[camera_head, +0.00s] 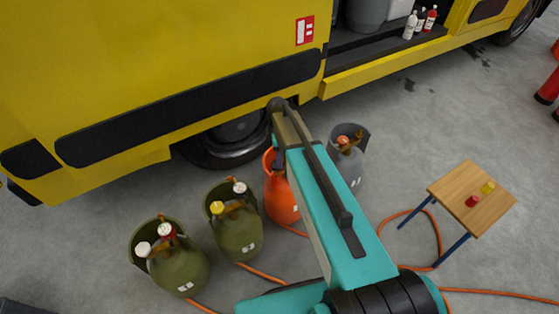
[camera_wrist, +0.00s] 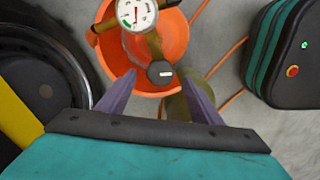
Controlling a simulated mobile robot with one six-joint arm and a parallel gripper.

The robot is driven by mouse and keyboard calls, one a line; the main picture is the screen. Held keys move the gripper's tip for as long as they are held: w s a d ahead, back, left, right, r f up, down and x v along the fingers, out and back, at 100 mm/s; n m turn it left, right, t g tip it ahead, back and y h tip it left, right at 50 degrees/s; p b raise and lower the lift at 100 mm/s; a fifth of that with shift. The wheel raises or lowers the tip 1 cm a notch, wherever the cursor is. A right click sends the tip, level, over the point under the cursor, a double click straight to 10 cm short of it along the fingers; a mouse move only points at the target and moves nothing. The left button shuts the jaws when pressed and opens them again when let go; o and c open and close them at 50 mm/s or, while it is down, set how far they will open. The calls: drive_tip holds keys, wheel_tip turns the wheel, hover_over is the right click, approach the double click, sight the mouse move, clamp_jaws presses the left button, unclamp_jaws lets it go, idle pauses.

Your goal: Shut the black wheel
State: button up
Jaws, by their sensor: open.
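The black wheel (camera_wrist: 160,72) is a small dark knob with a white mark, on a brass valve of the orange cylinder (camera_wrist: 172,35). In the wrist view it lies between the tips of my gripper (camera_wrist: 159,77), whose two purple fingers are spread apart. I cannot tell how far below the tips it is; no contact shows. A white-faced gauge (camera_wrist: 134,12) sits on the same valve, up and left. In the head view the orange cylinder (camera_head: 282,200) stands partly behind my arm, and its black wheel is hidden there.
Two olive cylinders (camera_head: 180,270) (camera_head: 236,238) stand left, a grey one (camera_head: 352,172) right. The yellow truck (camera_head: 150,80) and its tyre (camera_head: 215,150) are close behind. Orange hoses (camera_head: 440,235) cross the floor. A small wooden table (camera_head: 480,195) stands right.

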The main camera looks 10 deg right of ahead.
drive_tip(key=shift+f, duration=2.2)
drive_tip(key=c, duration=1.1)
drive_tip(key=shift+d, duration=0.15)
drive_tip(key=shift+w, duration=0.1)
